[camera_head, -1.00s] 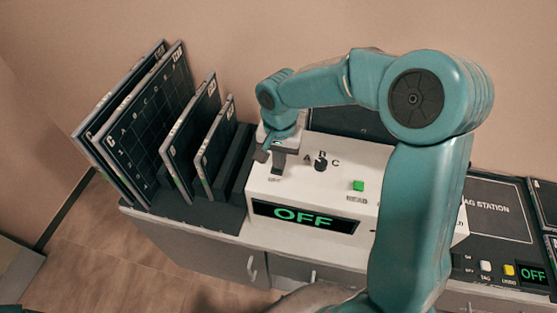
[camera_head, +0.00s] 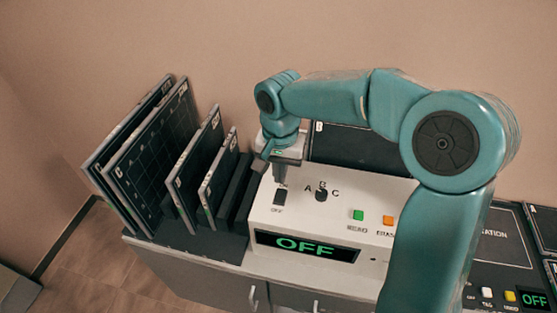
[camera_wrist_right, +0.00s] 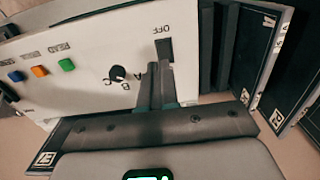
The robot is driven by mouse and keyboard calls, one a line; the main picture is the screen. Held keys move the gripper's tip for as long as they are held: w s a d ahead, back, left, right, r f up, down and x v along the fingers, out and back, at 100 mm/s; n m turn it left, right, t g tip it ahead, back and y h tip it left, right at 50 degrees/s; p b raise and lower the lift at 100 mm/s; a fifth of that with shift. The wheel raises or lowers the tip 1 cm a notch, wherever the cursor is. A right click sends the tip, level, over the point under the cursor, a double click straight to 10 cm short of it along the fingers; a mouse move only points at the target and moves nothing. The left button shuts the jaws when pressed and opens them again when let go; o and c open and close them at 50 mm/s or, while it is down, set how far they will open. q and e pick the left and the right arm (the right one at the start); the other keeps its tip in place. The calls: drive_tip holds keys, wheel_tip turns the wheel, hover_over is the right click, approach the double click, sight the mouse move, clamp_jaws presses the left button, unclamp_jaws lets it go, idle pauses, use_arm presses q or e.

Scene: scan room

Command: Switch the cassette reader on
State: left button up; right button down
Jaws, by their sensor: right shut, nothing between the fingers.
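The cassette reader (camera_head: 330,215) is a white box on the counter, and its display (camera_head: 305,245) reads OFF in green. A dark rocker switch (camera_head: 279,197) with an OFF label below it sits at the left of its sloped top. The switch also shows in the wrist view (camera_wrist_right: 165,49), just past the fingertips. My right gripper (camera_head: 280,179) is shut and empty, pointing down at the switch's far end. In the wrist view its fingertips (camera_wrist_right: 160,67) are close to the switch; I cannot tell whether they touch it. My left gripper is not in view.
The reader also has an A/B/C knob (camera_head: 321,195), a green button (camera_head: 358,215) and an orange button (camera_head: 388,220). Several dark cassettes (camera_head: 150,155) stand in a rack to the left. A tag station (camera_head: 505,240) lies to the right, partly behind my right arm.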

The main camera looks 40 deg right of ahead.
drive_tip(key=r, duration=0.5)
drive_tip(key=shift+s+a, duration=0.3)
drive_tip(key=shift+a, duration=0.15)
